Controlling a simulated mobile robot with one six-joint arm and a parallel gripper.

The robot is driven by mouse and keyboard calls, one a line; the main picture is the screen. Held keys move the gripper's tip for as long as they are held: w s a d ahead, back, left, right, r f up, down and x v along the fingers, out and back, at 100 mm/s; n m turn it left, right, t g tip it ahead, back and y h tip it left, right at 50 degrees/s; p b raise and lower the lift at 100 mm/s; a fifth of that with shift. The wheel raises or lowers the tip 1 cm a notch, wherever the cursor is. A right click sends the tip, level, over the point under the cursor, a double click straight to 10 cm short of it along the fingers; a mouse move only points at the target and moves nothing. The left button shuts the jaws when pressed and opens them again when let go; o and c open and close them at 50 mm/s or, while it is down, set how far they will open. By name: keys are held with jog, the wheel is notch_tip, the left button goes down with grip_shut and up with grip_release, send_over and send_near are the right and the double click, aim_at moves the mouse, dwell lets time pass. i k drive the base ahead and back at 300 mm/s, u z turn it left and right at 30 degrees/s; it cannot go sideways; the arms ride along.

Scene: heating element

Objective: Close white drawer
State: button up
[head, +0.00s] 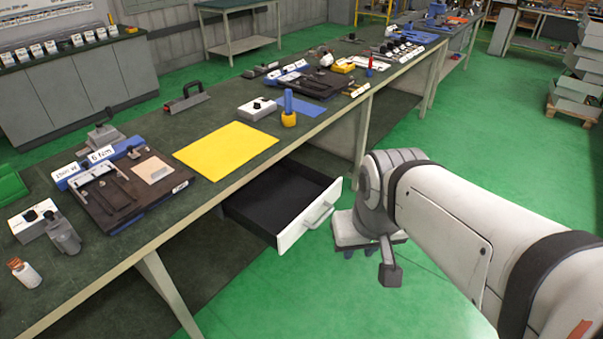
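The white drawer (294,233) hangs under the long workbench and is pulled out. Its dark inside looks empty. Its white front panel carries a pale bar handle (321,213) that faces right. My arm reaches in from the lower right, and its wrist end is just to the right of the drawer front. A small dark block (390,275) at the end of a grey link hangs below the wrist, apart from the handle. No fingertips can be made out, so whether my gripper is open or shut does not show.
The workbench (222,197) carries a yellow sheet (226,150), a black device board (128,196), a blue-and-yellow tool (289,112) and other devices. A bench leg (168,290) stands left of the drawer. Grey crates stand at far right.

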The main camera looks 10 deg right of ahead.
aim_at(279, 205)
jog(key=u, duration=0.05)
jog(key=i, duration=1)
jog(key=z, duration=0.85)
jog(key=k, duration=1.7)
jog(key=u, duration=0.45)
jog(key=i, duration=0.95)
